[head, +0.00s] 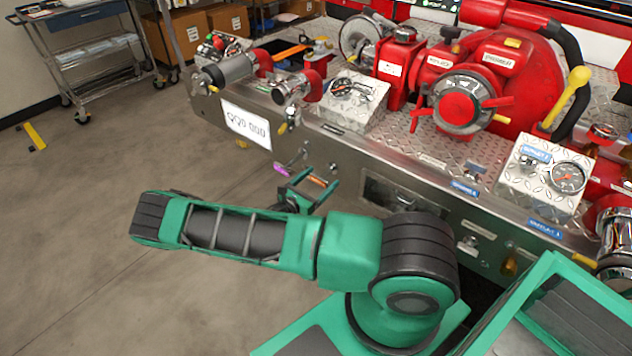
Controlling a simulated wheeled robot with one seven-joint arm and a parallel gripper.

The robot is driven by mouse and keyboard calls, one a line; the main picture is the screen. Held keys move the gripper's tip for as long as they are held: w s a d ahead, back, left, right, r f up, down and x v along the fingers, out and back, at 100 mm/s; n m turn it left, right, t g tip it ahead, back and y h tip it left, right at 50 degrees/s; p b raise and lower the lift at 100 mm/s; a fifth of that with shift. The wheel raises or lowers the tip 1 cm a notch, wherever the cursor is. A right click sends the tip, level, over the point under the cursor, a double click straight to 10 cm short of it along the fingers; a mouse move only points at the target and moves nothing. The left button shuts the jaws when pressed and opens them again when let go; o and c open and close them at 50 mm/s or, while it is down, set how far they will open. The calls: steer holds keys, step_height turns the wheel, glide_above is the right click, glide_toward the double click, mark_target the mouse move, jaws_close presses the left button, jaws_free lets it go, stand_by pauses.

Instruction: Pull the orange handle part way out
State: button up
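A small orange handle (317,181) sticks out low on the front panel of the metal bumper, just right of a purple handle (281,169). My gripper (320,180) is at the bumper front, with its green fingers spread apart. The orange handle shows between the fingertips in the head view. I cannot tell whether either finger touches it. My green arm stretches across the lower middle and hides part of the bumper's lower front.
The bumper (400,185) carries a red pump (480,90), a gauge box (545,180) and a yellow lever (567,100). A white sign (246,124) hangs on its left front. A cart (85,50) stands at the back left. The floor on the left is mostly clear.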

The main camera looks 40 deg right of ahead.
steer(key=v, duration=1)
steer(key=shift+a, duration=0.4)
steer(key=s+d+r+m+g+y, duration=0.3)
steer(key=s+r+m+g+y, duration=0.3)
steer(key=r+m, duration=0.35)
steer(key=s+d+r+m+g+y, duration=0.25)
steer(key=s+r+m+y, duration=0.25)
steer(key=s+r+m, duration=0.35)
steer(key=s+a+r+m+t+y, duration=0.2)
steer(key=s+r+m+y, duration=0.1)
steer(key=s+r, duration=0.5)
steer(key=s+a+r+m+t+y, duration=0.2)
steer(key=s+r+m+y, duration=0.1)
steer(key=s+r+m, duration=0.3)
step_height(320, 180, up, 2)
steer(key=shift+s+r+y, duration=0.1)
steer(key=shift+s+y, duration=0.2)
steer(key=shift+s, duration=0.6)
